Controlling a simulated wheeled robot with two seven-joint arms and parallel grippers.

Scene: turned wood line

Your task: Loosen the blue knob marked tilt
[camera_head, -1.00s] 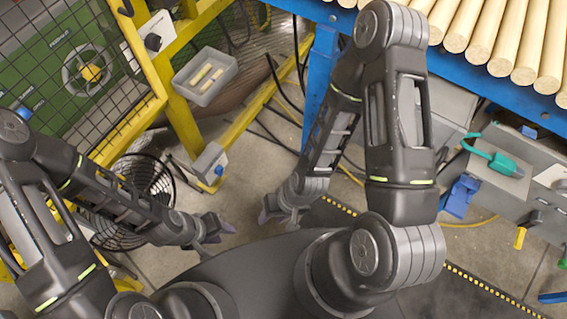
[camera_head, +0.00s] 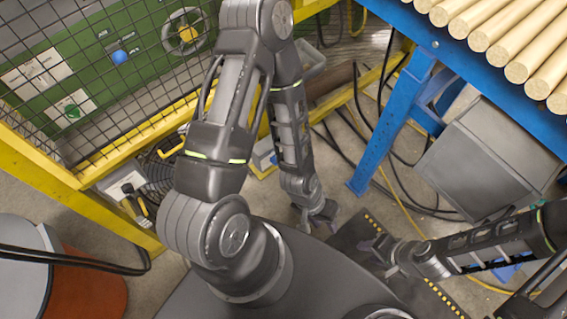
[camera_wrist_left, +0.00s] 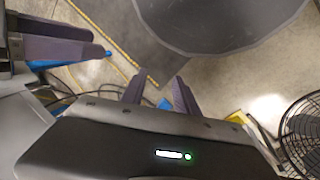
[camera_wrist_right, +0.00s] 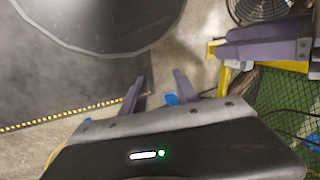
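A round blue knob (camera_head: 120,57) sits on the green panel (camera_head: 148,72) at the upper left of the head view, behind black wire mesh. Its label is too small to read. My left gripper (camera_head: 322,217) hangs low in the middle, well away from the knob; its two fingers stand apart and empty in the left wrist view (camera_wrist_left: 158,85). My right gripper (camera_head: 382,250) is low and to the right of it, also away from the panel; its fingers are apart and empty in the right wrist view (camera_wrist_right: 160,82). The wrist views do not show the knob.
A yellow-framed mesh guard (camera_head: 125,145) stands before the panel. The panel also carries a yellow-hubbed handwheel (camera_head: 186,33) and a green knob (camera_head: 72,111). A red-brown drum (camera_head: 88,292) stands at lower left. A blue table (camera_head: 388,130) with wooden rods is at right, beside a grey box (camera_head: 485,165).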

